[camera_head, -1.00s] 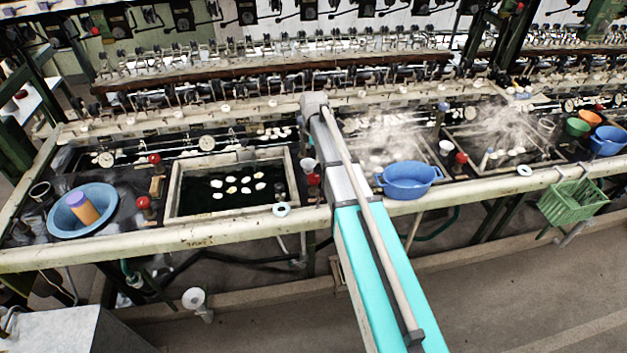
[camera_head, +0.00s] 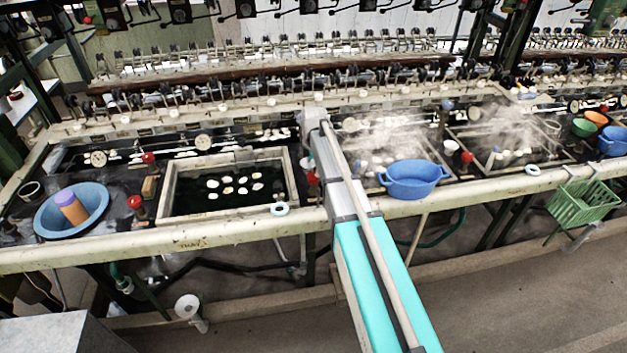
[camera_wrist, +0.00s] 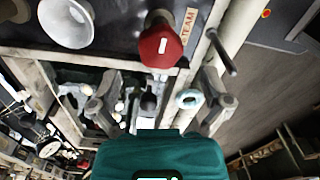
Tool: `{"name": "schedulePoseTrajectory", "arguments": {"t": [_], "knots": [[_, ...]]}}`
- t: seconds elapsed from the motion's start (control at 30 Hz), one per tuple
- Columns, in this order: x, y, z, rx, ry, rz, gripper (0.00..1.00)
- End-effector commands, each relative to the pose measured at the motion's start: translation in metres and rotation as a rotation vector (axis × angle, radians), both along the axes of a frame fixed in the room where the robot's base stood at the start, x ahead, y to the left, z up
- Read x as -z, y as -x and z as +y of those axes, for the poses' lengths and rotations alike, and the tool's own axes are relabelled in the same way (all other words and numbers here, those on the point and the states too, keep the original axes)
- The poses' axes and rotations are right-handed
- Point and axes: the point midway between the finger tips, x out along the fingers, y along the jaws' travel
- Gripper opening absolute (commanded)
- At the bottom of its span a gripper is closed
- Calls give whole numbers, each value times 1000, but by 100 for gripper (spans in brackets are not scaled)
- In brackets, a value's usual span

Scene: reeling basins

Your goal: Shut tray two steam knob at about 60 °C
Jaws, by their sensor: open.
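A red steam knob (camera_wrist: 160,45) with a white mark on its face is close in the wrist view, beside a tan plate reading STEAM (camera_wrist: 189,25). My gripper (camera_wrist: 155,88) is open, its two fingers apart and the knob beyond them. I see nothing held between the fingers. In the head view a red knob (camera_head: 313,179) shows just left of my arm, partly hidden. The steaming second tray (camera_head: 448,178) lies right of my arm. A round dial (camera_head: 349,125) stands behind it; its reading is too small to tell. My arm hides my gripper there.
A white funnel-like cup (camera_wrist: 68,20) is left of the knob in the wrist view. A blue two-handled basin (camera_head: 413,180) sits at the second tray's front. A light ring (camera_head: 279,209) lies on the front rail. A blue bowl (camera_head: 90,208) stands far left.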

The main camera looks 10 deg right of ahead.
Motion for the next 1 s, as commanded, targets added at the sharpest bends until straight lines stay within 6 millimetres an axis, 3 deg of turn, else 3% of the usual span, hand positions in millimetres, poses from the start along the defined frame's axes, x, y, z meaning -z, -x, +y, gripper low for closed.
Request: {"name": "schedulePoseTrajectory", "arguments": {"t": [0.4, 0.97, 1.0], "knots": [[31, 0, 0, 0, 0, 0, 98], [36, 0, 0, 0, 0, 0, 98], [36, 0, 0, 0, 0, 0, 94]]}}
